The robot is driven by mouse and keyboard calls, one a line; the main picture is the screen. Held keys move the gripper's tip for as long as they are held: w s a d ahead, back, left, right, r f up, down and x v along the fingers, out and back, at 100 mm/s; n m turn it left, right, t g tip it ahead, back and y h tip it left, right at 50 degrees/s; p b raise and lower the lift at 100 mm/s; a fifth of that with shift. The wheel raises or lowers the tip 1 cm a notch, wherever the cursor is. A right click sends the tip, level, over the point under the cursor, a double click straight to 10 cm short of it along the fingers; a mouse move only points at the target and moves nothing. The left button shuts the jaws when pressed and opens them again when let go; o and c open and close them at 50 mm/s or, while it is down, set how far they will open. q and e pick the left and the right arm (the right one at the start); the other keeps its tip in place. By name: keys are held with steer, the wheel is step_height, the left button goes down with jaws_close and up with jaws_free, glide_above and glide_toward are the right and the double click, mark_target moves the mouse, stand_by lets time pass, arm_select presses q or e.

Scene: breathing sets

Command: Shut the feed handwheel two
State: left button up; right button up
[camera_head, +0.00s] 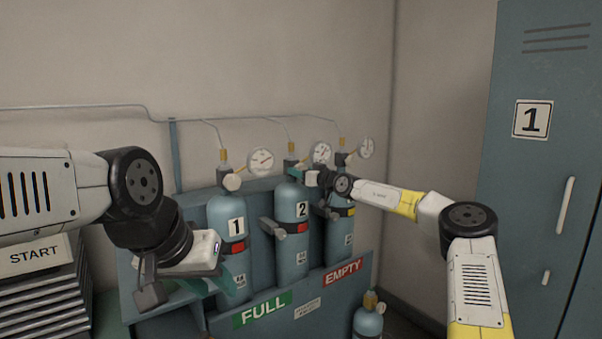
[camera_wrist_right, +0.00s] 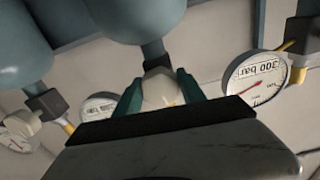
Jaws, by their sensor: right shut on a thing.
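Three blue-grey gas cylinders stand in a rack; the middle one (camera_head: 291,235) bears a 2. My right gripper (camera_head: 299,173) is at its top in the head view, with its teal fingers around the valve area. In the right wrist view the fingers are shut on a pale handwheel (camera_wrist_right: 160,90), the feed handwheel two, which the gripper largely hides in the head view. The pale handwheel of cylinder one (camera_head: 232,182) is clear of it. My left gripper (camera_head: 218,285) hangs in front of cylinder one, low down; its fingers blend with the rack.
Gauges stand beside the valves, one (camera_head: 262,161) left of my right gripper. Cylinder one (camera_head: 226,230) and the third cylinder (camera_head: 340,236) flank the middle one. A small cylinder (camera_head: 368,322) stands lower right. A locker (camera_head: 540,130) is at the right.

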steer(key=shift+f+m, duration=0.1)
steer(key=shift+m, duration=1)
steer(key=o, duration=1.4)
steer(key=shift+c, duration=0.2)
steer(key=v, duration=0.8)
steer(key=shift+a, duration=0.1)
